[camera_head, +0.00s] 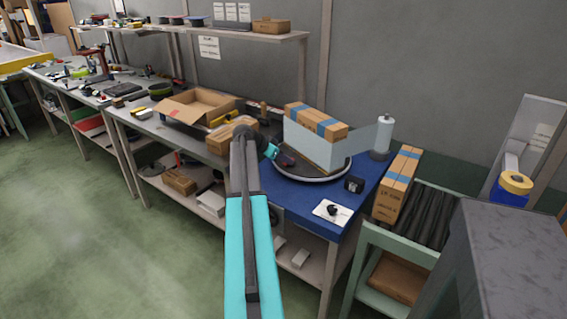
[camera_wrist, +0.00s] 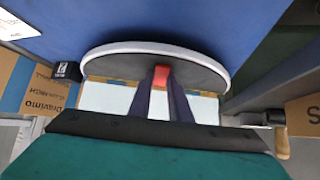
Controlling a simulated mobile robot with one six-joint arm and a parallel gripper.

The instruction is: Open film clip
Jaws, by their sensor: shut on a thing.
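A red film clip (camera_wrist: 162,75) shows between my fingertips in the wrist view, at the edge of the pale film. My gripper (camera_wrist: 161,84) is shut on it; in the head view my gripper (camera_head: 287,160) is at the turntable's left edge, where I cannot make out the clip. The round dark turntable (camera_head: 312,177) has a light rim (camera_wrist: 150,46). A taped carton (camera_head: 316,120) stands on it, its lower part behind pale film (camera_head: 310,147). The film stretches right to an upright roll (camera_head: 385,134). My fingers hide part of the film in the wrist view.
The blue table top (camera_head: 290,209) bears a small black box (camera_head: 354,184) and a white card (camera_head: 331,211) with a black item. A taped carton (camera_head: 398,184) stands at the right. An open box (camera_head: 199,105) and a closed carton (camera_head: 232,134) are on the left bench.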

